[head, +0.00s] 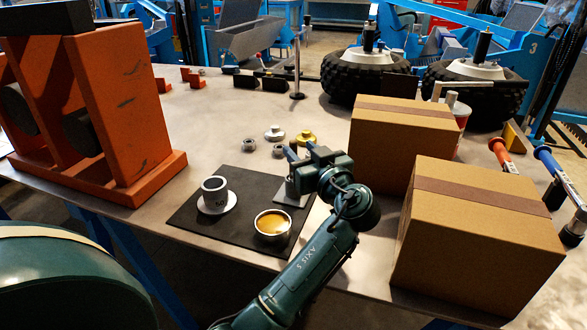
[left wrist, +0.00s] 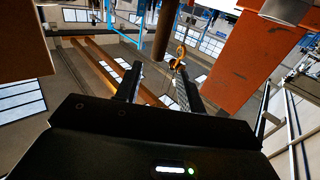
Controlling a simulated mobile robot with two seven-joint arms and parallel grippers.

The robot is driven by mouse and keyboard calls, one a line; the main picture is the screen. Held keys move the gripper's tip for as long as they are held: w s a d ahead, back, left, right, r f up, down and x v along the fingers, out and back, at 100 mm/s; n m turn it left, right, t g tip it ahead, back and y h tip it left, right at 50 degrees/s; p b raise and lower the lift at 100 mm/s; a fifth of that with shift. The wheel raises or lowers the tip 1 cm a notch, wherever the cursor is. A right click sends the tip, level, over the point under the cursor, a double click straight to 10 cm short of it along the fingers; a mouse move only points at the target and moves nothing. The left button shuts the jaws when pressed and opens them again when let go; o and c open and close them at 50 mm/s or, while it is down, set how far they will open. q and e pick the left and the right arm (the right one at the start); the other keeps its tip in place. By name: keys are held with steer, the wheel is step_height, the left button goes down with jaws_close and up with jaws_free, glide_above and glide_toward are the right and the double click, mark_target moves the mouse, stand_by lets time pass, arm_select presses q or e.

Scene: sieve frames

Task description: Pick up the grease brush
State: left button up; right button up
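My left gripper (head: 300,153) is above the back right part of a dark mat (head: 182,215). Its two fingers (left wrist: 158,88) stand apart in the left wrist view, with nothing clearly held between them. I cannot make out a grease brush for certain; the gripper and arm may hide it. A grey plate or block (head: 290,194) shows just below the gripper. A round tin with amber contents (head: 272,223) stands on the mat, left of my forearm. My right gripper is not in view.
A grey cup marked 50 (head: 214,189) stands on a white saucer at the mat's left. An orange bracket (head: 120,105) stands left. Two cardboard boxes (head: 395,140) (head: 480,240) stand close on the right. Small metal parts (head: 275,133) lie behind. Large tyres (head: 365,75) stand farther back.

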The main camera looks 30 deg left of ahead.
mark_target(295, 146)
arm_select(q)
steer(key=x, duration=0.3)
steer(key=f+x, duration=0.1)
steer(key=x, duration=0.1)
steer(key=shift+w+a+p, duration=0.1)
steer(key=shift+w+p, duration=0.2)
steer(key=shift+w, duration=0.05)
jaws_close()
